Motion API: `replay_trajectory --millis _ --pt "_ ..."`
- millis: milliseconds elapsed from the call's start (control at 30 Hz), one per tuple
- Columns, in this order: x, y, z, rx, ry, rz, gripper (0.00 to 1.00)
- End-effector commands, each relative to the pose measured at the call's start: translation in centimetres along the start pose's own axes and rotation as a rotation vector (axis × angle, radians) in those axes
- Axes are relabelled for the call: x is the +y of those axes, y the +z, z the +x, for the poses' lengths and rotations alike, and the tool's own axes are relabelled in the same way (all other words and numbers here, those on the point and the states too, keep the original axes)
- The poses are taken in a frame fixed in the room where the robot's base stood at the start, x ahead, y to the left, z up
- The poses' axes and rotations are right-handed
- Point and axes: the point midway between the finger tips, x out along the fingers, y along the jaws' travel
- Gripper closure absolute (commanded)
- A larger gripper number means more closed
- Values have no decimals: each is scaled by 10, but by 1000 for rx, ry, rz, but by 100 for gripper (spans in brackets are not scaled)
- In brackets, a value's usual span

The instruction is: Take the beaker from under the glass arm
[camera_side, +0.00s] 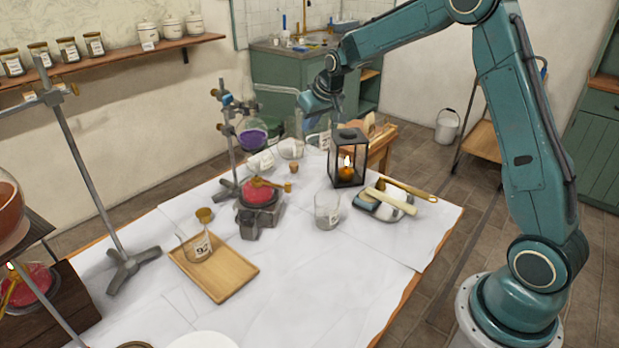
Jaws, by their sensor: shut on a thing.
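My gripper (318,111) is beyond the far edge of the white-covered table, high behind the black lantern. It is shut on a clear glass beaker with a pale label (324,140), which shows faintly below it; the fingertips are small and hard to make out. A round flask with purple liquid (252,136) hangs in a clamp stand to the left of my gripper. Another clear beaker (327,211) stands upright on the table in front of the lantern. A labelled beaker (196,246) stands on the wooden tray (232,283).
The black lantern (347,163) with a lit candle stands below right of my gripper. Metal stands rise at left. The table's front middle (300,290) is clear.

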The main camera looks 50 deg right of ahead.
Motion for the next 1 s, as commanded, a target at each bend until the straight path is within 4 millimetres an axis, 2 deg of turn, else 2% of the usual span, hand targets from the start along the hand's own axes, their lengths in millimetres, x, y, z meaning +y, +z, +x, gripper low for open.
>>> replay_trajectory --millis 500,1000 --pt "0 -11 -18 2 0 0 100" --pt "-1 -13 -21 2 0 -1 100"
